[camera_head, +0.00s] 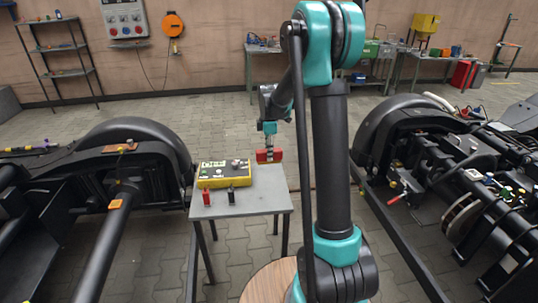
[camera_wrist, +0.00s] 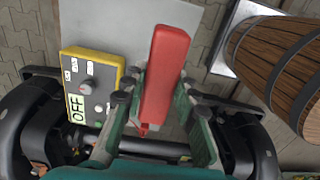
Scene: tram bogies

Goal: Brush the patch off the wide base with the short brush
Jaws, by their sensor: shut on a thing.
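My gripper (camera_head: 268,150) is shut on a red, block-shaped object (camera_wrist: 165,75), held over the right part of the small grey table. It may be the short brush, but no bristles are visible. The red object also shows in the head view (camera_head: 263,156). In the wrist view it stretches upward from between my fingers. A yellow-edged box (camera_head: 225,172) with a grey top, knobs and labels lies on the table, left of my gripper. The wrist view shows the box (camera_wrist: 90,90) with an OFF label. I cannot make out which thing is the wide base, nor a patch on it.
A small red item (camera_head: 207,197) and a black item (camera_head: 231,194) stand near the front edge of the grey table (camera_head: 262,200). Dark bogies flank it at left (camera_head: 130,165) and right (camera_head: 400,150). A wooden barrel (camera_wrist: 280,65) stands at right in the wrist view.

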